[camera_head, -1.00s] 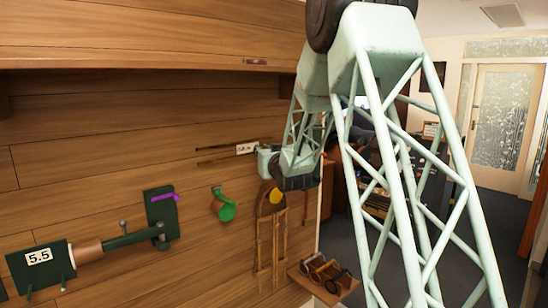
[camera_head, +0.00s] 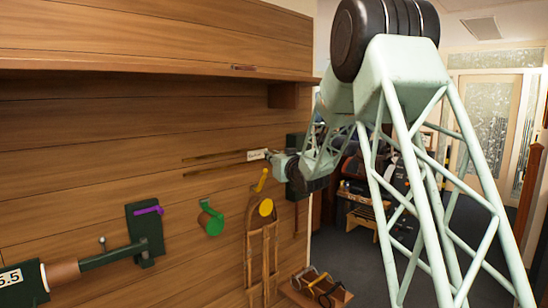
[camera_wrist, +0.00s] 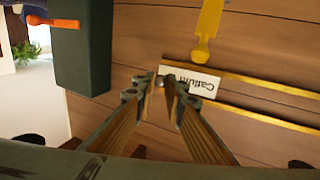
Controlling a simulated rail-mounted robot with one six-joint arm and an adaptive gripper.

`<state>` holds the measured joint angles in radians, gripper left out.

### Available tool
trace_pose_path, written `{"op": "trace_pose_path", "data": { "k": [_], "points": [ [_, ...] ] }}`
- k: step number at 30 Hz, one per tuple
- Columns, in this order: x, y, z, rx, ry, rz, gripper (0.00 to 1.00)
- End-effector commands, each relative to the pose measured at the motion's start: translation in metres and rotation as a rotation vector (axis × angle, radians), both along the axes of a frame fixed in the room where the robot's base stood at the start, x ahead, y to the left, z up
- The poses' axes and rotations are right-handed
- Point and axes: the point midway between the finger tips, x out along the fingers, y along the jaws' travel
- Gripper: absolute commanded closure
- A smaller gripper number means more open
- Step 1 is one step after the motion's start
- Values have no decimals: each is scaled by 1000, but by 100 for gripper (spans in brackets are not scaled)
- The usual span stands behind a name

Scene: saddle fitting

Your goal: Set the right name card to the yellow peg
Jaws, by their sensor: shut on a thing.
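A white name card (camera_head: 256,154) sits at the right end of two thin rails on the wooden wall. In the wrist view the card (camera_wrist: 190,80) shows upside-down lettering like "Callum". My gripper (camera_head: 272,158) is at the card's right end; in the wrist view its fingertips (camera_wrist: 160,82) close at the card's edge, on what looks like a small knob. The exact grip is partly hidden. The yellow peg (camera_head: 262,180) is on the wall just below the card. It also shows in the wrist view (camera_wrist: 208,30), close to the card but apart from it.
A green peg (camera_head: 212,222) and a purple peg (camera_head: 148,210) are farther left. A wooden rack (camera_head: 262,250) hangs below, with a small shelf (camera_head: 300,292) at its right. A dark green block (camera_wrist: 83,50) stands beside my gripper. A wall cabinet overhangs above.

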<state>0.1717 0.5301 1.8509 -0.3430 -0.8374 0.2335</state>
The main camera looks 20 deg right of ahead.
Motion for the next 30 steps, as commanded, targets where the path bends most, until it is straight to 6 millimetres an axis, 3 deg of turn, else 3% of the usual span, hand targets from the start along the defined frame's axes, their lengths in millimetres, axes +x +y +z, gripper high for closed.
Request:
{"op": "trace_pose_path", "data": {
  "k": [2, 3, 7, 20, 30],
  "points": [
    [1, -3, 3, 1, -4, -3, 100],
    [1, -3, 3, 1, -5, -4, 87],
    [1, -2, 2, 1, -4, -3, 76],
    [-2, -2, 2, 0, -3, -2, 76],
    [-28, -4, 1, 1, -2, -3, 76]
  ]
}}
